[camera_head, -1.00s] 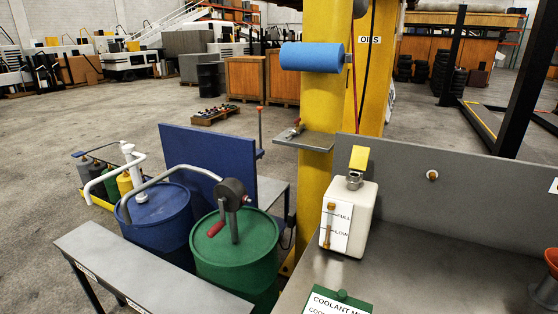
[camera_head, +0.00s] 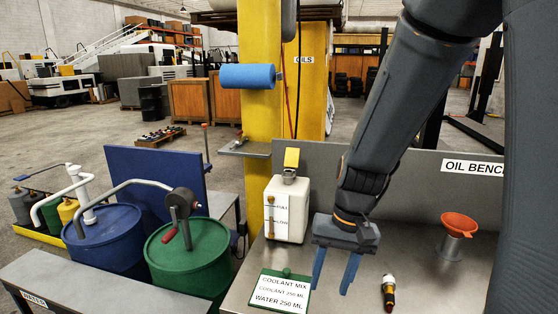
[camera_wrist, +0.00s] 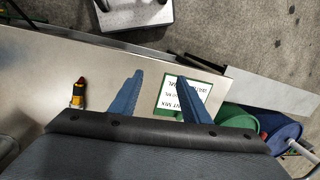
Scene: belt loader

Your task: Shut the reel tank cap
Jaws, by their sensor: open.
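The white tank (camera_head: 285,210) stands upright on the grey bench, with FULL and LOW marks on its front. Its yellow cap (camera_head: 291,158) stands raised on edge above the grey neck, so the mouth looks uncovered. My gripper (camera_head: 334,280) is open and empty, fingers pointing down over the bench, to the right of the tank and nearer the camera. It is lower than the cap and well apart from it. In the wrist view my gripper (camera_wrist: 153,76) has nothing between its fingers, and I cannot make out the tank or cap there.
An orange funnel (camera_head: 459,224) stands farther right. A yellow post (camera_head: 260,120) rises behind the tank. Green (camera_head: 190,265) and blue (camera_head: 105,240) drums stand left.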

